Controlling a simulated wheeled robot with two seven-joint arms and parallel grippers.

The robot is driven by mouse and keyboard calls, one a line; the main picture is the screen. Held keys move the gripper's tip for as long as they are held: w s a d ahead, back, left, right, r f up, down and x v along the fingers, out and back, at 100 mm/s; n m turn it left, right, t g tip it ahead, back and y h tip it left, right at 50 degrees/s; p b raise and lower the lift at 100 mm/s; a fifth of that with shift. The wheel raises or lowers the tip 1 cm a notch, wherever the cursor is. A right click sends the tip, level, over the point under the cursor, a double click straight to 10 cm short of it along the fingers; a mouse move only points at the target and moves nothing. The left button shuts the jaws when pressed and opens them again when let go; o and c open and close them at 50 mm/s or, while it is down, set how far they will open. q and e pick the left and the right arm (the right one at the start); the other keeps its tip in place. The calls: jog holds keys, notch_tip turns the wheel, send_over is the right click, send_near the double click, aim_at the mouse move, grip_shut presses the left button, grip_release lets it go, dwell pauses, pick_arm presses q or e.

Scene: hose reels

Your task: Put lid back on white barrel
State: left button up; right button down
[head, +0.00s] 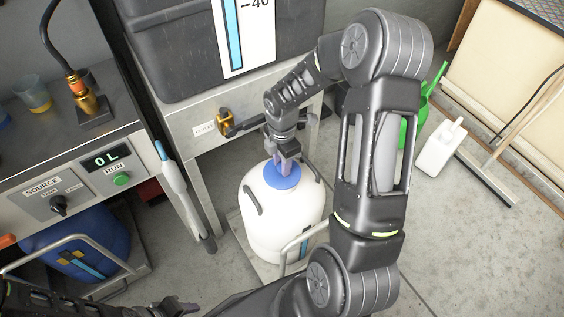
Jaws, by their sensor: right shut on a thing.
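The white barrel (270,225) stands upright on a low cart below the outlet, with dark handles on its shoulders. The blue lid (283,179) is at the barrel's top opening; I cannot tell whether it is fully seated. My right gripper (284,163) points down from above and is shut on the lid, with its fingers at the lid's middle. The arm hides part of the barrel's right side. My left gripper (180,309) is low at the bottom edge, partly cut off, and its jaws are unclear.
A brass outlet tap (225,121) sticks out just above and left of the barrel. A steel bench (62,160) with a control panel stands at the left, a blue barrel (85,245) below it. A white jug (439,148) stands at the right. The floor at lower right is clear.

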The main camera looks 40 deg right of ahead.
jog(key=c, duration=0.5)
grip_release()
jog(key=shift+r, duration=0.15)
jog(key=shift+r+p, duration=3.15)
jog(key=shift+r, duration=0.25)
grip_shut()
jog(key=shift+f, duration=0.15)
